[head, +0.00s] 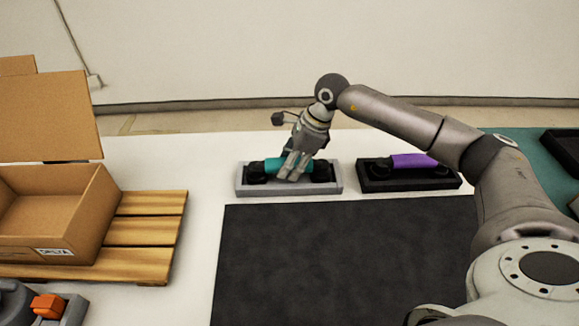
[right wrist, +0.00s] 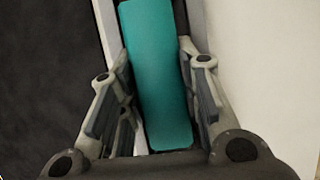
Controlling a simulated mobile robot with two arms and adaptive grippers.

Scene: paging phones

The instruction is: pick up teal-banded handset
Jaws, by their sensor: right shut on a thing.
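The teal-banded handset (head: 272,166) lies across a light grey phone base (head: 245,188) on the white table. Its dark end pieces show at both ends in the head view. My right gripper (head: 292,170) comes down on it from above and is shut on its teal band. In the right wrist view the teal band (right wrist: 158,75) runs lengthwise between the two fingers. The handset still looks level on its base; I cannot tell whether it is lifted at all. My left gripper is not in view.
A purple-banded handset (head: 412,161) sits on a black base (head: 410,186) close to the right. A black mat (head: 340,260) lies in front. An open cardboard box (head: 50,220) stands on a wooden pallet (head: 150,235) at left. A grey device with an orange part (head: 48,305) is at the lower left.

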